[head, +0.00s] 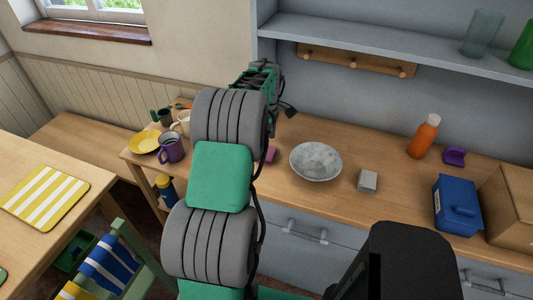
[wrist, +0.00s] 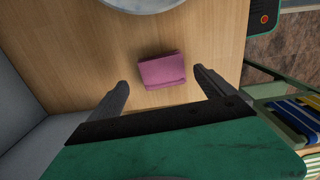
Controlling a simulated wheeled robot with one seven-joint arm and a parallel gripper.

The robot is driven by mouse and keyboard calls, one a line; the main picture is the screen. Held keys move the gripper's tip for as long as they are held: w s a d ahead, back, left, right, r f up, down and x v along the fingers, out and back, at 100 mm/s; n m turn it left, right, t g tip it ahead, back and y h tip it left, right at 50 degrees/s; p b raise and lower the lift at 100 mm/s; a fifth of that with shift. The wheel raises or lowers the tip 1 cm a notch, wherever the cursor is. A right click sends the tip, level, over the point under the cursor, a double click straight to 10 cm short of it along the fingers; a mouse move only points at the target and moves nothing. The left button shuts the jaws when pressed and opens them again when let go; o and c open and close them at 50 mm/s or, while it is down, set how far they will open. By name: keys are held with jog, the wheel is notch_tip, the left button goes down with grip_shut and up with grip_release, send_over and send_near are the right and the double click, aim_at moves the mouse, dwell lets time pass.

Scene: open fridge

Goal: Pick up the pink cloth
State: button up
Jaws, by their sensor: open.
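The pink cloth (wrist: 162,70) is a small folded block lying on the wooden counter. In the wrist view it lies beyond the fingertips and roughly between their lines, apart from both. In the head view only a small part of the cloth (head: 270,155) shows at the right edge of my arm, which hides the rest. My gripper (wrist: 160,82) is open and empty, with one dark finger on each side and a clear gap between them. In the head view my arm reaches over the counter, and the fingertips cannot be made out.
A grey speckled bowl (head: 316,161) stands right of the cloth, with a small grey box (head: 367,181) beyond it. A purple mug (head: 171,148) and a yellow plate (head: 145,142) are left of my arm. An orange bottle (head: 425,136) and a blue container (head: 457,206) stand farther right.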

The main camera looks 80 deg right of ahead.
jog(key=f, duration=0.3)
jog(key=shift+a+f+p, duration=0.2)
jog(key=shift+f+p, duration=0.1)
jog(key=shift+f, duration=0.05)
jog(key=c, duration=1.4)
jog(key=shift+c, duration=0.2)
jog(key=shift+r, duration=0.15)
jog(key=shift+r, duration=0.25)
notch_tip(320, 180, up, 3)
jog(key=shift+f+b, duration=0.2)
jog(key=shift+b, duration=0.1)
jog(key=a+r, duration=0.1)
jog(key=w+a+r+b, duration=0.1)
jog(key=w+a+r, duration=0.1)
jog(key=r, duration=0.1)
jog(key=w+a+r+b, duration=0.2)
jog(key=w+a+r, duration=0.3)
jog(key=a, duration=0.4)
jog(key=shift+r, duration=0.35)
jog(key=shift+w, duration=0.1)
